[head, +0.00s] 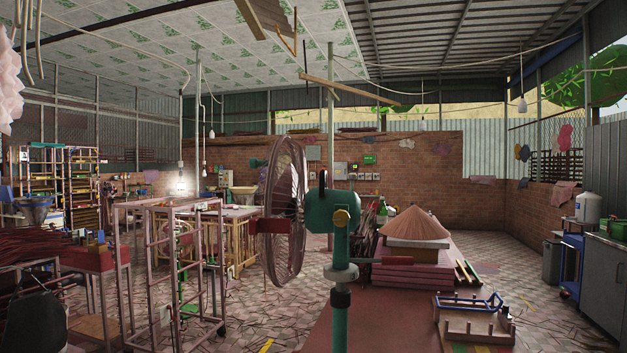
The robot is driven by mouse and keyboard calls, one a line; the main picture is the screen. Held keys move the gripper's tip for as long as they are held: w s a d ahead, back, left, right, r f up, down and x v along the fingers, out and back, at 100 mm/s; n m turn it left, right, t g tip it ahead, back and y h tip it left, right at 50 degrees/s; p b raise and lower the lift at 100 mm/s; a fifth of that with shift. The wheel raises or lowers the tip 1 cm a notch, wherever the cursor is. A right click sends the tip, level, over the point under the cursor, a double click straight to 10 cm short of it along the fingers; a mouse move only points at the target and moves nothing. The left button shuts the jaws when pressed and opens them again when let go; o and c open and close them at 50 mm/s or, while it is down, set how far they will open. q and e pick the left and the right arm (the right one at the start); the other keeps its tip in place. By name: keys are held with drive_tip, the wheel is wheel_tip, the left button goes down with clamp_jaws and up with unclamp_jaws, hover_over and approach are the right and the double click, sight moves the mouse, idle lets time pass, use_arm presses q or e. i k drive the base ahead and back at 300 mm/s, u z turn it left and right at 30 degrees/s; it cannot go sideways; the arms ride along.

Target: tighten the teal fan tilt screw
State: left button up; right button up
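A teal pedestal fan stands close in front of me, right of the picture's middle. Its round wire cage (285,210) faces left, with the teal motor housing (320,208) to its right. A brass-coloured round knob (342,217), which looks like the tilt screw, sits on the housing at the top of the teal post (340,243). A pale collar (341,273) and a black fitting (341,297) are lower on the post. I cannot tell how tight the screw is. Neither of my grippers shows in the head view.
A long reddish table (390,318) behind the post holds a conical straw hat (416,223) and a pegged wooden rack (476,327). Metal frame racks (160,265) stand at left. A steel cabinet (605,280) stands at right. Tiled floor between table and cabinet is open.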

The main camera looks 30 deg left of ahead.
sight(340, 217)
drive_tip(key=u, duration=1.1)
